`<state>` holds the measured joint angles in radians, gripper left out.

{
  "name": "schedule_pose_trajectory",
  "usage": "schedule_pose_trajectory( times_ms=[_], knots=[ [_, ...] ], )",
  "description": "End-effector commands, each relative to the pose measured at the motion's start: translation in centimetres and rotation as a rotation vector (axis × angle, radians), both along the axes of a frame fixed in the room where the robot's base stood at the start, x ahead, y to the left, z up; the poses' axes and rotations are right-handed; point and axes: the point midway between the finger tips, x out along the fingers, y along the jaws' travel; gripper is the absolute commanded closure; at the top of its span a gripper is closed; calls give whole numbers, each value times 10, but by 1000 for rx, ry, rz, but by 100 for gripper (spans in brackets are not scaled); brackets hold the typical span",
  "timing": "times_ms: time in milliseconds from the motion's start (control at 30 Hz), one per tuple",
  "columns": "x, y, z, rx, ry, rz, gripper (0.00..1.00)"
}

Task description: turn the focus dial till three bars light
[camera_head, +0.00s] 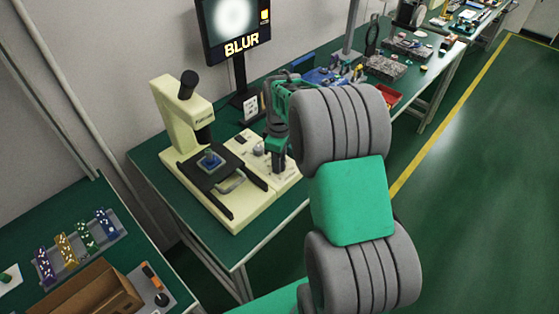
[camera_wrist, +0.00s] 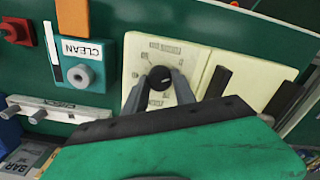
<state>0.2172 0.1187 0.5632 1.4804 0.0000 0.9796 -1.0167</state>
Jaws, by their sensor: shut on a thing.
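The focus dial (camera_wrist: 159,78) is a black round knob with a pale pointer line, set on a cream panel with printed marks around it. My gripper (camera_wrist: 159,84) is shut on the dial, one finger on each side of it, in the wrist view. In the head view my gripper (camera_head: 275,160) reaches down to the right part of the cream microscope base (camera_head: 238,212), and the dial is hidden there. The monitor (camera_head: 236,27) shows a blurred white disc, the word BLUR and a small yellow indicator at its right. I cannot count lit bars.
The cream microscope (camera_head: 178,112) stands left of my gripper, with a dark stage and a blue piece on it. A teal block marked CLEAN (camera_wrist: 85,68) sits left of the dial panel. Granite-like blocks and a red tray (camera_head: 388,97) lie farther along the bench.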

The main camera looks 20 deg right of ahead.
Motion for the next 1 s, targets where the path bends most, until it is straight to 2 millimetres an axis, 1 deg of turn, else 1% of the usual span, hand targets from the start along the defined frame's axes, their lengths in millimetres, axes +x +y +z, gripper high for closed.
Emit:
schedule_pose_trajectory(
  times_ms=[1000],
  knots=[
    [1,-2,1,0,0,-960,100]
  ],
)
